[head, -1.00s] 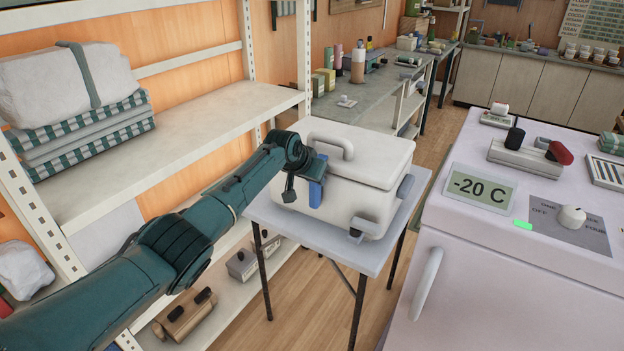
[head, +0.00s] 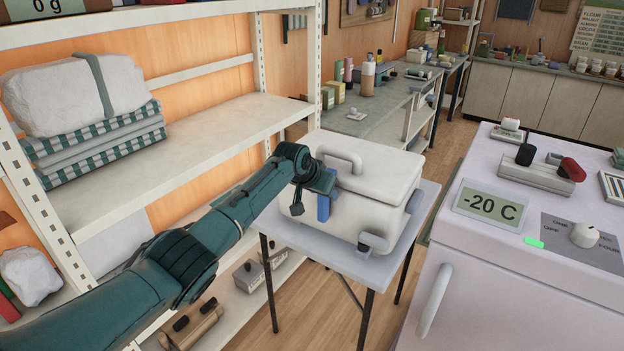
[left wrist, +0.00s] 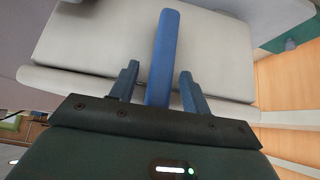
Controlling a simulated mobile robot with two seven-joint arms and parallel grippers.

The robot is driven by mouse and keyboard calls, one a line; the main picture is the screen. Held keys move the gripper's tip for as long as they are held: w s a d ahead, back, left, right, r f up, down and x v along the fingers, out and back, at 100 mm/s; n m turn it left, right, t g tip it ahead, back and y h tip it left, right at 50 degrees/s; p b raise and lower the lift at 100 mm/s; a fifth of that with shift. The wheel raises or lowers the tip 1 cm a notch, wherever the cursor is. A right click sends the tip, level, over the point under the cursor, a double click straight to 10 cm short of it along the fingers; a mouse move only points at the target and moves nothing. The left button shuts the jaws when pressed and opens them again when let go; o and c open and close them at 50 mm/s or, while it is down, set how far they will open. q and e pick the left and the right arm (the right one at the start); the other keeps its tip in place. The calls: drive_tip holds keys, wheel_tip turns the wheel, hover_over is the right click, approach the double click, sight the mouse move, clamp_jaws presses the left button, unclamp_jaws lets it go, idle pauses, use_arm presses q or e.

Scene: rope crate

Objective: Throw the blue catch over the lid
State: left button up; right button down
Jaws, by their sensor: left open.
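A white crate (head: 345,210) with a closed lid (head: 372,168) and a lid handle stands on a small table. The blue catch (head: 323,207) is on the crate's side facing my left arm. My left gripper (head: 318,188) is at that side, right by the catch, and partly hides it. In the left wrist view the blue catch (left wrist: 164,45) is a long bar between the two blue fingers of my open left gripper (left wrist: 159,72), with gaps on both sides. It reaches past the fingertips. I cannot tell whether it hooks the lid. My right gripper is not in view.
The small grey table (head: 300,238) has little free room around the crate. Grey catches (head: 374,243) are on the crate's other side. A white shelf rack (head: 180,135) stands at left, and a freezer (head: 490,270) showing -20 C at right.

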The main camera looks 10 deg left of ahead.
use_arm(q)
drive_tip(key=v, duration=1.2)
drive_tip(key=shift+s+r, duration=0.15)
drive_tip(key=shift+r, duration=0.05)
drive_tip(key=s+d+f+t+h, duration=0.1)
drive_tip(key=s+d+f, duration=0.1)
drive_tip(key=s+f, duration=0.6)
drive_tip(key=s+d+f, duration=0.2)
drive_tip(key=s+f, duration=0.2)
drive_tip(key=f, duration=0.8)
drive_tip(key=s+f+t, duration=0.1)
drive_tip(key=s+f, duration=0.1)
drive_tip(key=s, duration=0.9)
drive_tip(key=s+f+t, duration=0.1)
drive_tip(key=s+f, duration=0.2)
drive_tip(key=s, duration=0.9)
drive_tip(key=shift+s+a+f+n+p, duration=0.25)
drive_tip(key=shift+a+n+p, duration=0.05)
drive_tip(key=shift+a, duration=0.1)
